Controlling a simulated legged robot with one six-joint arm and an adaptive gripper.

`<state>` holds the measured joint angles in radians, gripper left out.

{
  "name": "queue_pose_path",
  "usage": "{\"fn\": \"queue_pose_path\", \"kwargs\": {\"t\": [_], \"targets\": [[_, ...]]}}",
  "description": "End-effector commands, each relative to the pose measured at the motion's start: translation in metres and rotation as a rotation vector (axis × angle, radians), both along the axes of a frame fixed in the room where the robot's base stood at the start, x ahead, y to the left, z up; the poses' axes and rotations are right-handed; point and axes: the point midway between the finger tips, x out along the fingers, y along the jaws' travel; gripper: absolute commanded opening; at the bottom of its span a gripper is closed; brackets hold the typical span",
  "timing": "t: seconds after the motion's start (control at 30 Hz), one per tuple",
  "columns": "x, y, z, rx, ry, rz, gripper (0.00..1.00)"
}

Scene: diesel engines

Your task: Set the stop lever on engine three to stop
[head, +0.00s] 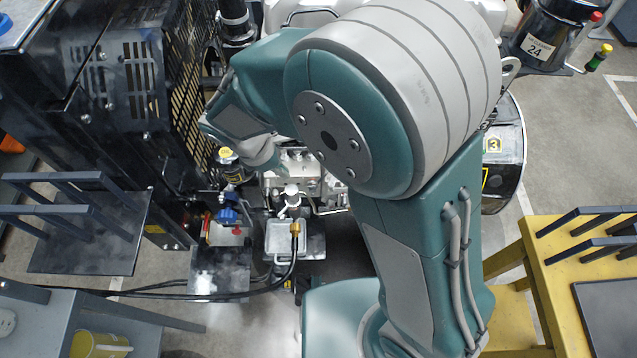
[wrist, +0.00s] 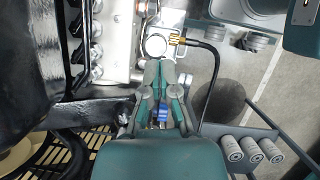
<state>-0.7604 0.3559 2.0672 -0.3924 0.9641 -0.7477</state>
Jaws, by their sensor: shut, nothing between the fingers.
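My gripper (wrist: 165,66) is shut with nothing in it, and it points down over the engine in the wrist view. Its fingertips are just below a round pale cap (wrist: 156,45), and I cannot tell if they touch it. In the head view my arm covers much of the engine (head: 293,165), and I cannot make out the fingertips there. A label with a 3 (head: 493,145) is on a black part at the right. I cannot pick out the stop lever for certain. A small blue part (wrist: 162,113) shows between the gripper's linkages.
A brass fitting (head: 295,228) with a black hose stands near the gripper. A black perforated guard (head: 205,80) is at the left. A yellow bench (head: 540,250) is at the right. Several filters (wrist: 251,150) sit on a dark shelf. Open floor shows at the right.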

Motion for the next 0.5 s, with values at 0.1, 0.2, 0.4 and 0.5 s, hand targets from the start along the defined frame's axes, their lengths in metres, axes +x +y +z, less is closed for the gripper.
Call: {"fn": "queue_pose_path", "kwargs": {"t": [0.1, 0.2, 0.4, 0.5], "targets": [[0.000, 0.000, 0.000, -0.001, 0.000, 0.003, 0.00], [0.000, 0.000, 0.000, 0.000, 0.001, 0.002, 0.00], [0.001, -0.003, -0.007, -0.002, 0.002, 0.000, 0.00], [0.001, -0.008, -0.020, -0.005, 0.003, -0.001, 0.00]]}}
